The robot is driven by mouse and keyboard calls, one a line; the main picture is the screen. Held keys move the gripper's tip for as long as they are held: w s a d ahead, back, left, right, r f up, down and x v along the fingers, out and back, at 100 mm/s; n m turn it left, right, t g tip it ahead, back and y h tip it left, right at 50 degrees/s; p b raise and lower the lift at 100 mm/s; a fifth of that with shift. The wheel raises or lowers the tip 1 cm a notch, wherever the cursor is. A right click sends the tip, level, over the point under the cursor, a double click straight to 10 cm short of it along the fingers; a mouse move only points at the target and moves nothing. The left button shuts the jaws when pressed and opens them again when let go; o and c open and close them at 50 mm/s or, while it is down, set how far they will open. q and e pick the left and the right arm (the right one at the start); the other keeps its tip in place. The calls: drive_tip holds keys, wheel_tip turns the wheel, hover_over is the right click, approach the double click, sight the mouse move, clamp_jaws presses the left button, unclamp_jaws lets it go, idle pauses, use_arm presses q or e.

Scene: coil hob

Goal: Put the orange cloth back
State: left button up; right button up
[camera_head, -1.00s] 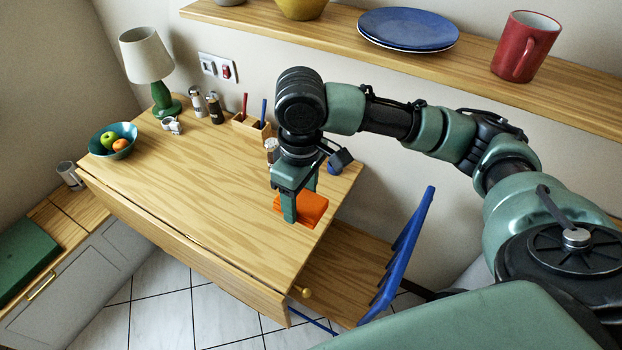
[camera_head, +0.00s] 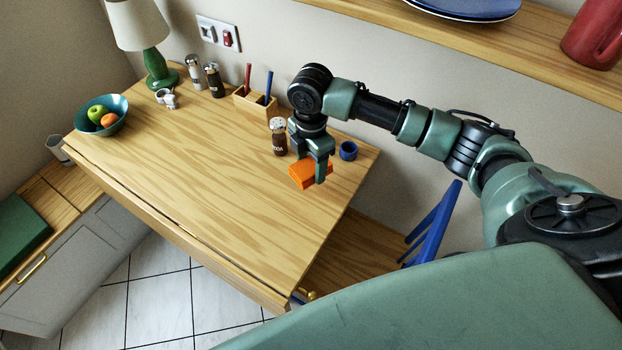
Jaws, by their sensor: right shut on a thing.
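The orange cloth (camera_head: 304,174) is a small folded orange block in the head view, near the right end of the wooden table (camera_head: 200,180). My right gripper (camera_head: 320,172) points down and is shut on the cloth. The fingers cover part of the cloth's right side. Whether the cloth touches the table top or hangs just above it, I cannot tell. My left gripper is not in view.
A soda shaker (camera_head: 279,138) stands just left of the gripper and a blue cup (camera_head: 348,150) just right. Behind are a pen box (camera_head: 254,104), two shakers (camera_head: 214,80) and a lamp (camera_head: 150,45). A fruit bowl (camera_head: 100,118) is far left. The table's front is clear.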

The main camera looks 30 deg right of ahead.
sight(311, 166)
drive_tip(key=shift+f, duration=3.15)
drive_tip(key=shift+f, duration=0.1)
drive_tip(key=o, duration=1.3)
wheel_tip(311, 166, up, 12)
drive_tip(key=shift+r, duration=0.15)
